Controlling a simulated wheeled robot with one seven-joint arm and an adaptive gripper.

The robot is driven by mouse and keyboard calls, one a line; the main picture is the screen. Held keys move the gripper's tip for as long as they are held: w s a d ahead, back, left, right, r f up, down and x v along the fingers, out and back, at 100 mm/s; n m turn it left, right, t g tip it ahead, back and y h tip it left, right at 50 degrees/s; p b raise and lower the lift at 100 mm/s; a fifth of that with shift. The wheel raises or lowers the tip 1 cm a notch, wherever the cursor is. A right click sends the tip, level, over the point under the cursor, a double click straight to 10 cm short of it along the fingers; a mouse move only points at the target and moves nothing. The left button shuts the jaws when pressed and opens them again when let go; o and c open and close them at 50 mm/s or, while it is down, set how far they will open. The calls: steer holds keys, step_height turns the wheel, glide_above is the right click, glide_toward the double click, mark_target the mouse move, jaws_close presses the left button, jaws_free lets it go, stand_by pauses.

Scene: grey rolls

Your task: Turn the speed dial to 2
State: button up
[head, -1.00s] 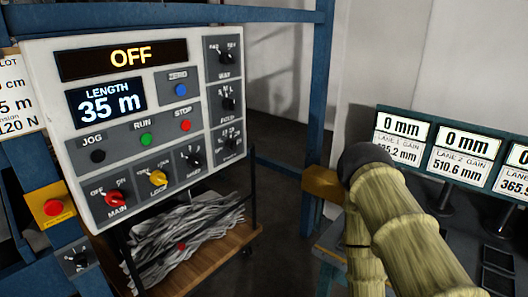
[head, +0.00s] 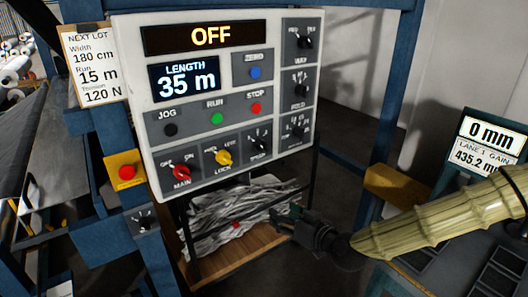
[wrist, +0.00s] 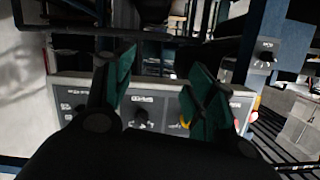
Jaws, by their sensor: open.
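The speed dial (head: 258,144) is a black knob at the right end of the lower row on the grey control panel (head: 150,105); its setting is too small to read. A black dial (wrist: 143,118), apparently the speed dial, shows in the wrist view, where the panel appears upside down. My gripper (head: 284,219) is in front of and below the panel in the head view, to the lower right of the dial and apart from it. In the wrist view its green-padded fingers (wrist: 160,88) are spread wide, with the dial seen between them and nothing held.
Left of the speed dial are the yellow lock switch (head: 223,157) and red main switch (head: 181,173). The display (head: 205,37) reads OFF. A red emergency button (head: 127,172) is on the blue frame. A cart of grey strips (head: 235,220) stands below the panel.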

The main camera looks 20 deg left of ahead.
steer(key=n+t+y, duration=0.2)
glide_toward(265, 149)
steer(key=p+x, duration=0.4)
steer(key=x, duration=0.6)
steer(key=shift+r, duration=0.1)
steer(key=shift+c, duration=0.2)
steer(key=c, duration=1)
